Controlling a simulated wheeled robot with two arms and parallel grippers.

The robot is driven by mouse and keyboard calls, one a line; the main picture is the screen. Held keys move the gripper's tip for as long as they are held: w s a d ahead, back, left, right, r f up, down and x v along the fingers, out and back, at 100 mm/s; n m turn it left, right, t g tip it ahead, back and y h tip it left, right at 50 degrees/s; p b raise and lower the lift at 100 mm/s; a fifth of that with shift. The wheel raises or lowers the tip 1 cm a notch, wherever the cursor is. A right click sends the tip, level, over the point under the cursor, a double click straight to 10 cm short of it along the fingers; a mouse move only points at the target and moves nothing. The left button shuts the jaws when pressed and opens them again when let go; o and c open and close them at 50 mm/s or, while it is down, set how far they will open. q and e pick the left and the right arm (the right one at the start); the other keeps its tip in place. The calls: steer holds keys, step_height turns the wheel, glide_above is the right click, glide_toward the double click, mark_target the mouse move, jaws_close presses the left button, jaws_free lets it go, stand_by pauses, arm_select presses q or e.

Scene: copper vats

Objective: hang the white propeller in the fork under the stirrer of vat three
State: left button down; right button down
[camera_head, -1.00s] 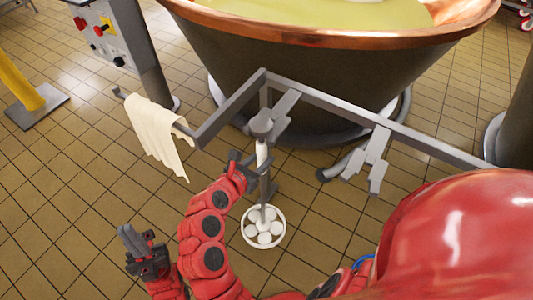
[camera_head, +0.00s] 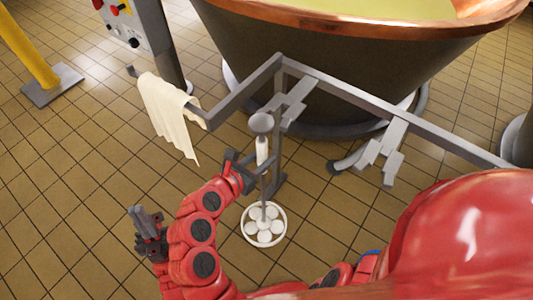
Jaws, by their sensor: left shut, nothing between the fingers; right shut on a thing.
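My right gripper (camera_head: 247,168) is shut on a long-handled tool. The tool has a grey round knob on top, a white grip (camera_head: 262,150), a thin grey shaft and a white ringed head (camera_head: 247,229) with several round pale spots. It hangs roughly upright in front of the rack; I cannot tell whether this is the propeller. My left gripper (camera_head: 143,222) is shut and empty, lower left of the tool and apart from it. The stirrer and its fork are not in view.
A grey rail rack (camera_head: 345,92) with hanging brackets (camera_head: 385,150) stands between me and a copper-rimmed vat (camera_head: 300,60). A cream cloth (camera_head: 168,115) hangs on its left end. A control panel post (camera_head: 165,45) and yellow post (camera_head: 25,45) stand at left. Tiled floor at left is free.

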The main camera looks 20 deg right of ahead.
steer(key=s+a+b, duration=0.2)
steer(key=s+a, duration=0.2)
steer(key=a, duration=0.1)
steer(key=shift+s+a+r, duration=0.15)
steer(key=shift+a+r, duration=0.1)
steer(key=shift+r, duration=0.15)
